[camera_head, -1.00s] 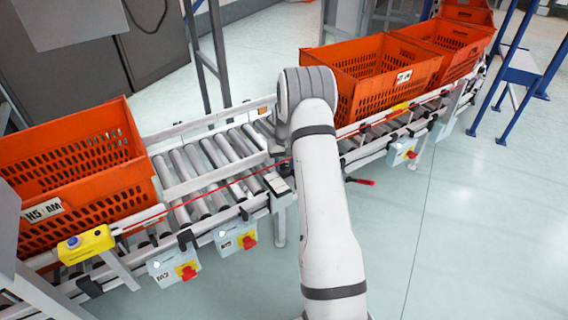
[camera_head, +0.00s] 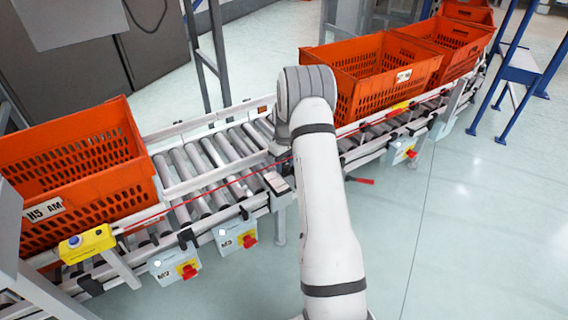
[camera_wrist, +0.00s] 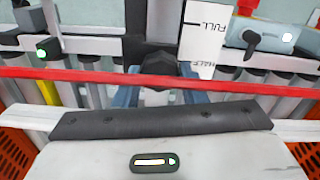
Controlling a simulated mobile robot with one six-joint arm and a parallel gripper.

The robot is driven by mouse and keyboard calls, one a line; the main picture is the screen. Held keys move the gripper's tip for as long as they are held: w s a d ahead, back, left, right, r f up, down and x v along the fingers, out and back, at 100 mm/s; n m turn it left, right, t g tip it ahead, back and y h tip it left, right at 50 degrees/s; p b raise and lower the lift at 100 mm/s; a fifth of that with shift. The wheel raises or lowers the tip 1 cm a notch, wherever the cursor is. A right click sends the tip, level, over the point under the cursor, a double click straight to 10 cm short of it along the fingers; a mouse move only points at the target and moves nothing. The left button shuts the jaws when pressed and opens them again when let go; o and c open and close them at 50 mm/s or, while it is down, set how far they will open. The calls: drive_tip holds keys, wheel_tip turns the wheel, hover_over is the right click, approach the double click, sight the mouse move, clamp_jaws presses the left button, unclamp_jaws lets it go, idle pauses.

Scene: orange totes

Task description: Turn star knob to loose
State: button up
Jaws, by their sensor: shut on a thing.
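The star knob (camera_wrist: 158,62) is a dark, lobed shape at the centre of the wrist view, beyond the red cord. My gripper (camera_wrist: 158,74) has its bluish fingers on either side of the knob and is shut on it. The cord and my gripper's body hide the lower part of the grip. In the head view my white arm reaches over the conveyor and hides both the gripper and the knob.
A red cord (camera_wrist: 60,77) crosses between the wrist camera and the knob. A white FULL/HALF label (camera_wrist: 205,35) stands right of the knob. Orange totes (camera_head: 60,160) and (camera_head: 345,90) sit on the roller conveyor (camera_head: 215,160). Grey switch boxes (camera_head: 237,240) hang on its front. The floor is clear.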

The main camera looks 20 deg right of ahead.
sight(285, 165)
drive_tip(key=shift+s+f, duration=0.1)
drive_tip(key=o, duration=1)
drive_tip(key=shift+r, duration=0.2)
wheel_tip(285, 165, up, 8)
drive_tip(key=shift+f+p, duration=0.25)
drive_tip(key=shift+p, duration=0.3)
